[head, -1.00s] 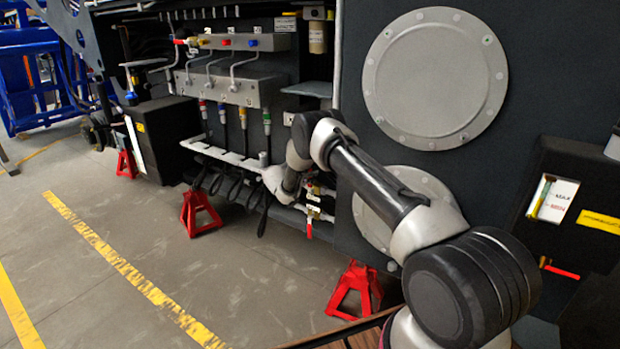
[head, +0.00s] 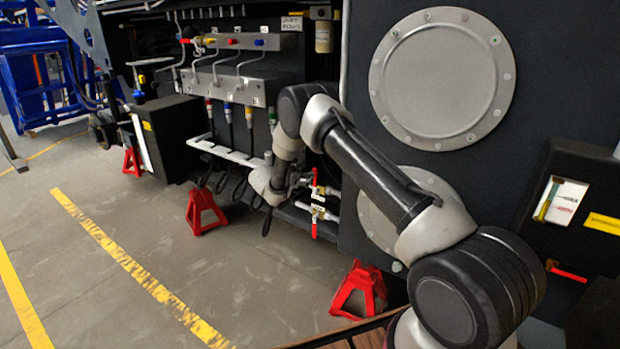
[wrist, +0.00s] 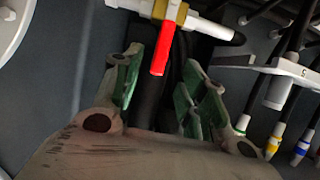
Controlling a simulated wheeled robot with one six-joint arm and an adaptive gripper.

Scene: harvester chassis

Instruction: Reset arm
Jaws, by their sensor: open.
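My arm reaches from the lower right to the pipework under the chassis. My gripper (wrist: 163,64) is open in the wrist view, its green-padded fingers apart with nothing held between them. A red valve handle (wrist: 162,48) shows beyond and between the fingertips, hanging from a white pipe with a brass fitting (wrist: 172,14). In the head view my gripper (head: 298,182) is small and partly hidden by my wrist. It is close to the upper red-handled valve (head: 315,182); I cannot tell whether they touch. A lower red-handled valve (head: 314,224) hangs below it.
Capped hoses (head: 228,115) hang above a white rack (head: 222,152) left of my wrist. A round grey cover (head: 442,78) is on the dark panel. Red stands (head: 204,208) support the chassis. The floor (head: 130,230) at left is open.

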